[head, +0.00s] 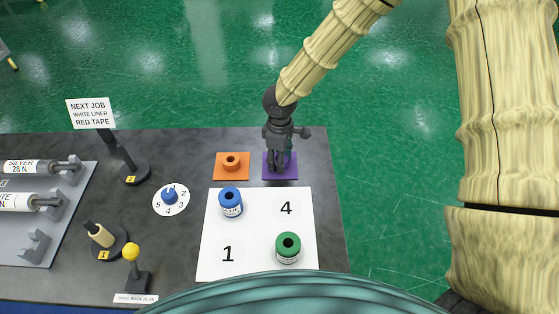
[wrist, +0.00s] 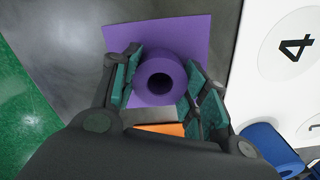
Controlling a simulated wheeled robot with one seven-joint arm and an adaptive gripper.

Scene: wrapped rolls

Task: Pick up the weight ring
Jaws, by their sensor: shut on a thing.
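A purple ring with a round central hole shows in the wrist view (wrist: 160,95), between my gripper's teal finger pads. I take it to be the weight ring. My gripper (head: 281,157) is shut on it, with a pad at each side. A purple square mat (head: 268,174) lies beneath, and it also shows in the wrist view (wrist: 185,30). In the head view my gripper mostly hides the ring. I cannot tell whether the ring touches the mat.
An orange ring (head: 232,160) sits on an orange mat just left. A white numbered sheet (head: 258,230) in front holds a blue roll (head: 230,200) and a green roll (head: 288,246). A sign (head: 91,113), dial (head: 170,198) and roll rack (head: 62,235) stand further left.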

